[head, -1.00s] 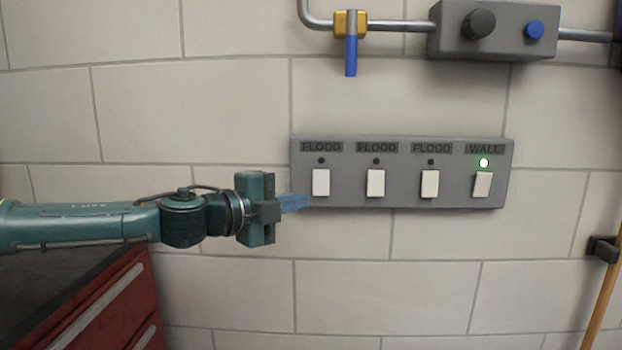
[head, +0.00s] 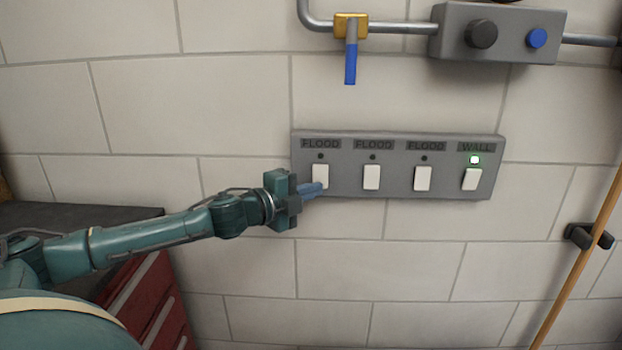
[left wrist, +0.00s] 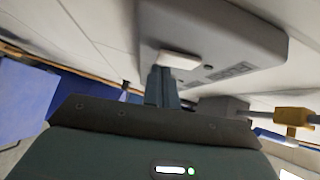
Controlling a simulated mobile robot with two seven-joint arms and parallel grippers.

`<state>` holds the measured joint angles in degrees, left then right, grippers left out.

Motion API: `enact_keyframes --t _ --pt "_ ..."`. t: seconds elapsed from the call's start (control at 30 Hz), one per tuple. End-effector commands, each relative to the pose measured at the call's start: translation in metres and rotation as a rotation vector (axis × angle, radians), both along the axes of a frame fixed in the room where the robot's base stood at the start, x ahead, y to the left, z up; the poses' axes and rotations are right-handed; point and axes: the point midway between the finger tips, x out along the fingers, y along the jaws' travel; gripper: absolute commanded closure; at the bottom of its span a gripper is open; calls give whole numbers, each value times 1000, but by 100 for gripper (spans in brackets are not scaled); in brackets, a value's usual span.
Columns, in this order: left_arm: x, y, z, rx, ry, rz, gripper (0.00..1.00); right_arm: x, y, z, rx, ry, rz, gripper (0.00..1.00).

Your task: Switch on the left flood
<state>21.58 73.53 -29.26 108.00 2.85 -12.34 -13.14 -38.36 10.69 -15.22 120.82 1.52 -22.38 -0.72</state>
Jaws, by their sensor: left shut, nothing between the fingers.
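A grey switch panel (head: 398,185) on the wall carries a row of white rocker switches, labelled FLOOD several times and WALL at the right end. The leftmost flood switch (head: 320,174) has a dark indicator lamp (head: 320,156) above it. The WALL switch (head: 471,180) has a lit green lamp. My left gripper (head: 322,188) is shut and empty, its blue fingertips at the lower edge of the leftmost switch. In the left wrist view the fingertips (left wrist: 161,72) are right by a white switch (left wrist: 178,60); I cannot tell whether they touch. My right gripper is not in view.
Above the panel are a pipe with a blue-handled yellow valve (head: 350,27) and a grey box (head: 510,32) with knobs. A red cabinet (head: 150,300) with a dark top stands at lower left. A wooden pole (head: 575,270) hangs in a clip at right.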

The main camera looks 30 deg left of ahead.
Motion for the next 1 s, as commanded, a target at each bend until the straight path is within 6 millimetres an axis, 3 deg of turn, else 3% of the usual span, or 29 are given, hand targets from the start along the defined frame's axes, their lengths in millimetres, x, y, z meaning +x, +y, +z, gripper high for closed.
enact_keyframes --t 0.43,0.63,0.67,1.0 --pt "4 2 -2 0 -1 -2 100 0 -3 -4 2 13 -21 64" --pt "9 5 -12 34 -61 -2 100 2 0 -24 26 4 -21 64" --pt "9 5 -4 34 -57 -2 100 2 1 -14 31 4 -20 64" --pt "9 5 -3 32 -54 -3 100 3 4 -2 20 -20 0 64"
